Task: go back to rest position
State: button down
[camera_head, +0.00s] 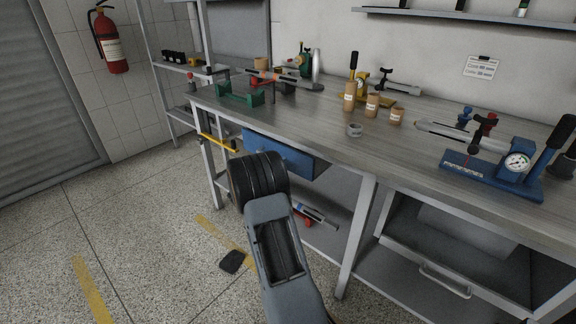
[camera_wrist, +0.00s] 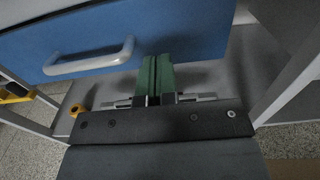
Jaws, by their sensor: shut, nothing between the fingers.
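In the wrist view, my gripper (camera_wrist: 158,62) has two green fingers pressed together, with nothing between them. The fingertips are in front of the lower part of a blue drawer front (camera_wrist: 190,30), to the right of its grey handle (camera_wrist: 92,60). I cannot tell whether they touch it. In the head view, my arm reaches towards the bench and hides the gripper. The blue drawer (camera_head: 282,153) shows there under the bench top, just beyond the arm.
The workbench (camera_head: 330,138) carries a blue press with a gauge (camera_head: 497,172), several brown containers and a green stand (camera_head: 240,94). Bench legs and a lower shelf (camera_head: 400,285) stand close to the arm. A black object (camera_head: 232,261) lies on the floor. Open floor is at left.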

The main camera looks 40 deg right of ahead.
jog(key=a+p, duration=0.1)
jog(key=a, duration=0.7)
jog(key=s+a+f+m+g+y, duration=0.1)
jog(key=s+f+m+g+y, duration=0.25)
jog(key=s+f, duration=0.2)
jog(key=s+a+r+m+g+y+p, duration=0.2)
jog(key=s+a+r+m+y+p, duration=0.45)
jog(key=s+a+m, duration=0.2)
jog(key=s+a+r+m+t+y+p, duration=0.3)
jog(key=a+r+p, duration=0.5)
jog(key=r, duration=0.6)
jog(key=s+a+r+m+t+y+p, duration=0.3)
jog(key=a+r+p, duration=0.5)
jog(key=r, duration=0.7)
jog(key=a+m+t+y, duration=0.1)
jog(key=a+y, duration=0.1)
jog(key=shift+a+p, duration=0.35)
jog(key=shift+s+t, duration=0.1)
jog(key=shift+t, duration=0.15)
